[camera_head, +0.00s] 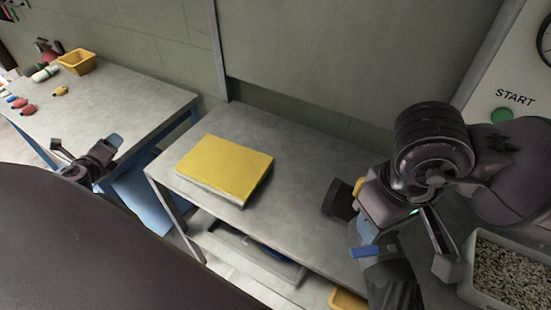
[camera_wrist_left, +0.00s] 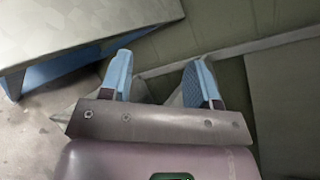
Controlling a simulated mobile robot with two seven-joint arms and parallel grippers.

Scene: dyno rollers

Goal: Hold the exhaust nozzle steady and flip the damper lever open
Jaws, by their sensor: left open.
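My left gripper (camera_head: 98,154) is open, in the gap between the two tables in the head view. Its two blue fingertips stand apart with nothing between them in the left wrist view (camera_wrist_left: 160,82). My right gripper (camera_head: 368,245) is at the right, with blue fingertips by a dark grey rounded piece (camera_head: 392,283). I cannot tell whether this piece is the exhaust nozzle, or whether the gripper is shut on it. A black block (camera_head: 340,198) lies beside the right wrist. I cannot make out the damper lever; my right arm hides part of that area.
A yellow pad (camera_head: 226,166) lies on the grey middle table (camera_head: 290,160). The left table (camera_head: 135,100) bears a yellow bin (camera_head: 77,62) and several small coloured items. At the right are a bin of pellets (camera_head: 512,272) and a panel with a green START button (camera_head: 502,115).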

